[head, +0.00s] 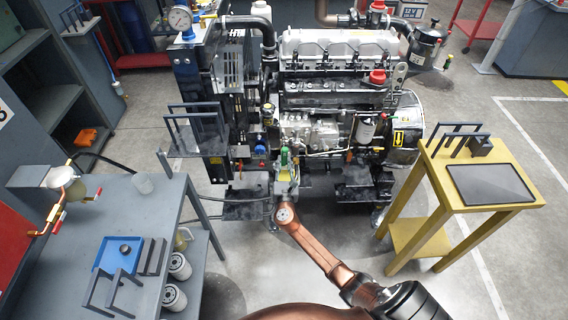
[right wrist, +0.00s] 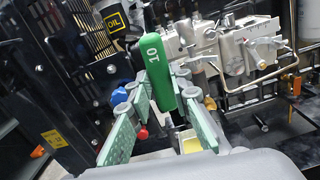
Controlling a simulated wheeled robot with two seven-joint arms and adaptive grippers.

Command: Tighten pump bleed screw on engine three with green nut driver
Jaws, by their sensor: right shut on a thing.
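The green nut driver (head: 284,156) is held by my right gripper (head: 286,173) in front of the engine (head: 338,48). In the right wrist view its green handle (right wrist: 155,68), marked 10, stands between the finger pads of the gripper (right wrist: 160,98), which is shut on it. The silver pump (head: 308,128) is on the near side of the engine, behind and to the right of the driver. The pump also shows in the right wrist view (right wrist: 250,45). The driver's tip is hidden, and I cannot make out the bleed screw. My left gripper is not in view.
A grey bench (head: 192,208) at the left carries a blue tray (head: 104,256) and dark racks. A yellow stand (head: 441,183) with a black panel (head: 490,184) is at the right. A blue cap (right wrist: 118,96) and a red knob (right wrist: 143,133) are near the gripper.

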